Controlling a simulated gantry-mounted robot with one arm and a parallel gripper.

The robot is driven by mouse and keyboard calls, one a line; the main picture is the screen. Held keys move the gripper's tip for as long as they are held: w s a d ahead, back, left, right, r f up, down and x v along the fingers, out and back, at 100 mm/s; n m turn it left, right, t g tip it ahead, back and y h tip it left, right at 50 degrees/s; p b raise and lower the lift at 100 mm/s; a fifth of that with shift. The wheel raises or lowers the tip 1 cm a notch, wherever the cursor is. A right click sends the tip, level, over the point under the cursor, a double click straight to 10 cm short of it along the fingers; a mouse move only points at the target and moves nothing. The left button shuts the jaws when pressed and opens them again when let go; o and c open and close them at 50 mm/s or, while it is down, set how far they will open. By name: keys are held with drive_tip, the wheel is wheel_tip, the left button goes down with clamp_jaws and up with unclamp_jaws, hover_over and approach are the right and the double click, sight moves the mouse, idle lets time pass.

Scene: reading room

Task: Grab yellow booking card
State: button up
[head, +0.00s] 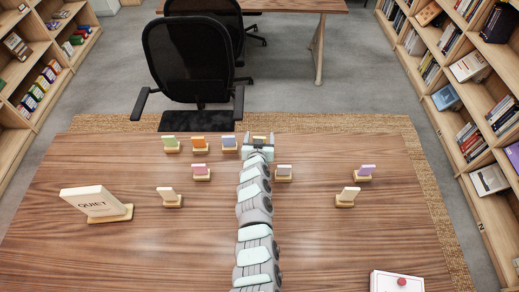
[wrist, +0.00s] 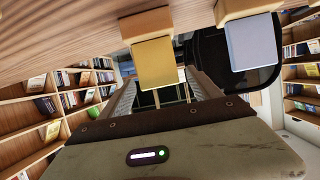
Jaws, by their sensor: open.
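The yellow booking card (head: 259,138) stands in a small wooden holder at the far edge of the table, mostly hidden behind my gripper (head: 258,142) in the head view. In the wrist view, which is upside down, the yellow card (wrist: 154,66) hangs from its holder (wrist: 146,24) near the middle. My gripper (wrist: 158,96) is open, with one finger to each side of the card's line. I see no finger pressed on the card. I cannot tell how deep the card sits between the fingers.
A blue card (head: 228,142) stands close to the left; orange (head: 198,143) and green (head: 170,142) cards continue that row. Pink (head: 201,170), grey (head: 284,170), purple (head: 365,170) and whitish cards stand nearer. A QUIET sign (head: 95,202) and a white box (head: 396,281) are on the table.

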drive_tip(key=shift+w+f, duration=0.35)
drive_tip(key=shift+w, duration=0.05)
drive_tip(key=shift+b+x, duration=0.7)
drive_tip(key=shift+x, duration=0.1)
drive_tip(key=shift+w, duration=0.2)
drive_tip(key=shift+r, duration=0.1)
clamp_jaws()
